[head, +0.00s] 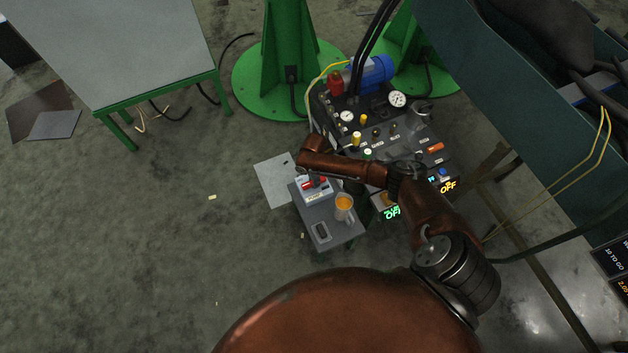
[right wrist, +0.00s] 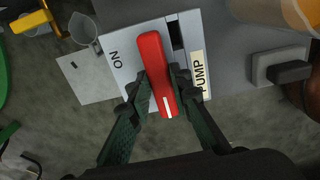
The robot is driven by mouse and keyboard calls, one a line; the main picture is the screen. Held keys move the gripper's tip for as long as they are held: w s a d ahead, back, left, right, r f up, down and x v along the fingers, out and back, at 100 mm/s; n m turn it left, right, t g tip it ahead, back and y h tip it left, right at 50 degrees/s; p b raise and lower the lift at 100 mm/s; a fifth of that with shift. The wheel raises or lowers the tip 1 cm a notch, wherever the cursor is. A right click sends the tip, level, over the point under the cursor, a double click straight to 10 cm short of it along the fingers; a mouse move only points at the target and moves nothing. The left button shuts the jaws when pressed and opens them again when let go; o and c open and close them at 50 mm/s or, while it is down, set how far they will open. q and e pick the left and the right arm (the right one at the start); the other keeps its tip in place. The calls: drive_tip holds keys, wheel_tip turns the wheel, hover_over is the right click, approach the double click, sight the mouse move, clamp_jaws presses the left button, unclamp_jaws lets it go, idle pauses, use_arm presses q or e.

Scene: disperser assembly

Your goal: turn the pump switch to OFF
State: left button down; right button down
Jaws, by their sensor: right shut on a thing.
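The pump switch is a red handle (right wrist: 154,58) with a white mark at one end, on a light box (right wrist: 124,70) lettered ON and PUMP. In the right wrist view the handle runs nearly upright, tilted slightly, with its white mark toward the bottom. ON stands to its left and the PUMP label to its right; I see no OFF lettering on the box. My right gripper (right wrist: 161,88) is shut on the handle, one finger on each side near the marked end. In the head view the box (head: 317,194) sits below my right wrist, and the fingers are hard to make out.
A panel with gauges (head: 397,98) stands behind, with glowing green and yellow OFF signs. Open floor lies to the left.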

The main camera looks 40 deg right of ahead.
drive_tip(key=shift+a, duration=0.15)
drive_tip(key=c, duration=1.8)
unclamp_jaws()
drive_tip(key=shift+o, duration=0.2)
drive_tip(key=shift+r, duration=0.1)
wheel_tip(320, 180, up, 12)
